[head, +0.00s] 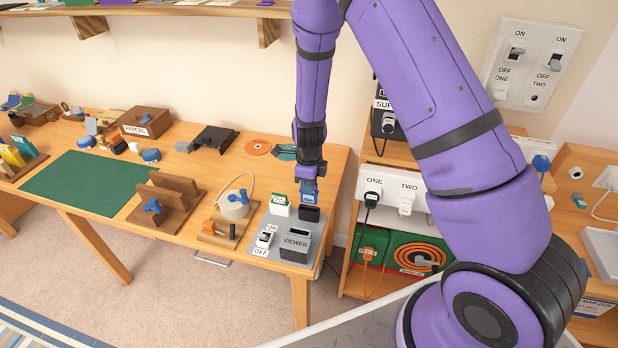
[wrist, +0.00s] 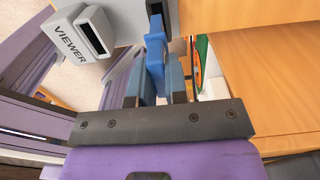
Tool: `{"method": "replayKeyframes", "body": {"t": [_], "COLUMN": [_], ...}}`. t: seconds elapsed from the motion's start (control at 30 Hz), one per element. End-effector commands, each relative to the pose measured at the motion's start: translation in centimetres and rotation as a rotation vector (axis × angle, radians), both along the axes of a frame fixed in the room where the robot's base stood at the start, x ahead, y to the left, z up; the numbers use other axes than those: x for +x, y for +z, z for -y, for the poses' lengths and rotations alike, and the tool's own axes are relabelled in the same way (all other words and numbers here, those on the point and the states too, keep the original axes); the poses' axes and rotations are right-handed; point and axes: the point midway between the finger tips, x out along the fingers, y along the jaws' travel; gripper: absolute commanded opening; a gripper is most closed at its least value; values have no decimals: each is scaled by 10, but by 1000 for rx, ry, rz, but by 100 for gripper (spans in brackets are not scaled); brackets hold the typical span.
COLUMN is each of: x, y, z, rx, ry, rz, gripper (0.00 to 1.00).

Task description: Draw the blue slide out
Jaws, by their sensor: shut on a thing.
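The blue slide (head: 309,197) is at the black holder (head: 309,214) on the grey viewer board at the table's right end. My gripper (head: 309,184) points down from above and is shut on the blue slide. In the wrist view the slide (wrist: 155,58) sits between the two fingers of my gripper (wrist: 155,88). Its far end meets the dark slot of the holder (wrist: 171,12); I cannot tell how much of it is inside. The grey viewer (head: 296,243) stands just in front, with an open dark slot on top; it also shows in the wrist view (wrist: 72,42).
A green-and-white item (head: 280,206) stands left of the black holder. An on/off switch (head: 265,238) is left of the viewer. A shelf unit with outlets (head: 390,192) stands to the right.

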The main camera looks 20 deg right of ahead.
Motion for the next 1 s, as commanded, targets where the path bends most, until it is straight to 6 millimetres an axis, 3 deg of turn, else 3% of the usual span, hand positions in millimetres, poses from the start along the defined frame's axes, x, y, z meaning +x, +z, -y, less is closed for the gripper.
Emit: {"method": "replayKeyframes", "body": {"t": [0.3,1.0], "x": [0,0], "y": [-15,-16], "z": [0,0], "rx": [-1,-1], "ry": [-1,-2], "rz": [1,1], "gripper": [0,0]}}
